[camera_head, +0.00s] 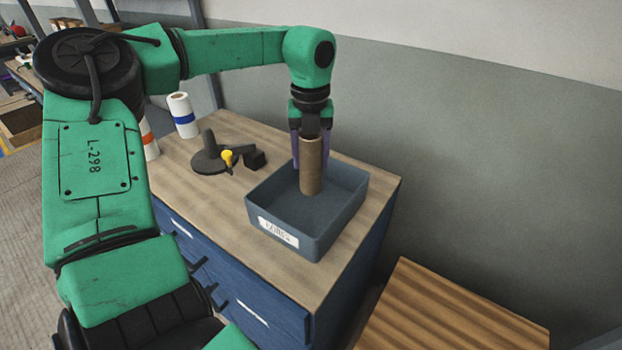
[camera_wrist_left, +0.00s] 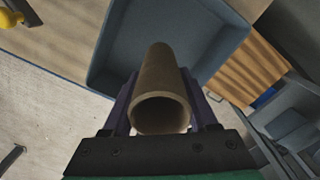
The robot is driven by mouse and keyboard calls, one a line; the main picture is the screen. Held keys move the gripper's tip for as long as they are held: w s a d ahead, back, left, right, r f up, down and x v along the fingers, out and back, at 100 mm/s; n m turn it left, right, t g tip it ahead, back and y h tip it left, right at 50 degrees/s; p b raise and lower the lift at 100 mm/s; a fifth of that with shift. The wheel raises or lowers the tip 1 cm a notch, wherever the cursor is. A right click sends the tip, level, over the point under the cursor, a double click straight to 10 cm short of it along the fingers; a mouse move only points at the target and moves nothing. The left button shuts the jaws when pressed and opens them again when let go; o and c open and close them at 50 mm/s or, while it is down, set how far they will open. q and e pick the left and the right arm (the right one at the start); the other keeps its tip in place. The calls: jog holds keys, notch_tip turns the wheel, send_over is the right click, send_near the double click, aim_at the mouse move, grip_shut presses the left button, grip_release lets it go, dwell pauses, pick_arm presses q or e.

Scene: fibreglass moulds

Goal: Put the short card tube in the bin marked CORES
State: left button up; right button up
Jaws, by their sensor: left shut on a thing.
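The short card tube (camera_head: 311,168) is brown and hollow, held upright. My left gripper (camera_head: 311,160) is shut on it, with one purple finger on each side. The tube is over the grey-blue bin (camera_head: 330,232), which has a white label on its front; the lettering is too blurred to read surely. In the left wrist view the tube (camera_wrist_left: 161,85) points away between the fingers of the left gripper (camera_wrist_left: 161,105), with the bin (camera_wrist_left: 118,45) beyond it. Whether the tube's lower end touches the bin floor I cannot tell. My right gripper is not in view.
The bin stands on a wood-topped blue cabinet (camera_head: 222,190). A dark tape dispenser-like object (camera_head: 208,160) with a yellow part lies left of it. White rolls (camera_head: 183,116) stand further left. A slatted wooden surface (camera_head: 450,315) is at lower right. A grey wall is behind.

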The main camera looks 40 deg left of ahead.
pick_arm(q)
notch_tip(320, 180, down, 7)
jog(key=shift+r+p, duration=0.15)
jog(key=shift+p, duration=0.45)
jog(key=shift+f+b, duration=0.3)
jog(key=shift+b, duration=0.05)
jog(key=o, duration=1.3)
jog(key=shift+o, duration=0.2)
jog(key=shift+r, duration=0.1)
notch_tip(320, 180, up, 12)
jog(key=b, duration=0.1)
jog(key=shift+r, duration=0.15)
